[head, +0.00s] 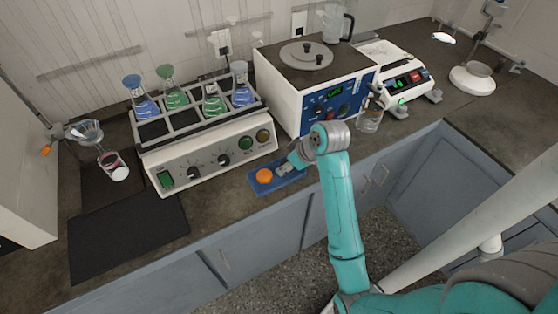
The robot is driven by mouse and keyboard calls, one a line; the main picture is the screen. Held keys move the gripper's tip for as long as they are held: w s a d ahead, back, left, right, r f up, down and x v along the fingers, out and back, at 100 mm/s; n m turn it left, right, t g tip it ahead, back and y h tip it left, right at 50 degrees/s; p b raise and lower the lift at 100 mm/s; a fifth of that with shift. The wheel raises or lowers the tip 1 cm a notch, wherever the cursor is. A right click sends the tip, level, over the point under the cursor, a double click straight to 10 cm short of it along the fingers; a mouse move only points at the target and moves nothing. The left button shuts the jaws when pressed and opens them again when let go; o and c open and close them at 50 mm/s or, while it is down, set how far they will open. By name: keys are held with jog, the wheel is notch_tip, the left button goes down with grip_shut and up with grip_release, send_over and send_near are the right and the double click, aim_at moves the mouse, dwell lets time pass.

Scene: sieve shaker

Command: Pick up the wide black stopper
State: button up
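I cannot make out a wide black stopper in the head view. A small blue tray (252,184) lies near the counter's front edge, with an orange round piece (264,176) on its left part. Small grey shapes show on the tray's right part, too small to tell apart from my fingers. My gripper (288,165) points down and left over that right part. My wrist and gripper partly cover the tray's right end. The fingers are too small here to show whether they are open or hold anything.
A shaker (205,160) with several flasks stands left of the tray. Behind my wrist is a white and blue heated bath (285,95) with a lidded top. A glass beaker (369,121) stands to its right. A dark mat (125,238) lies clear at left.

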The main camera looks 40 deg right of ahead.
jog(key=shift+f, duration=0.1)
jog(key=c, duration=0.6)
jog(key=shift+w, duration=0.1)
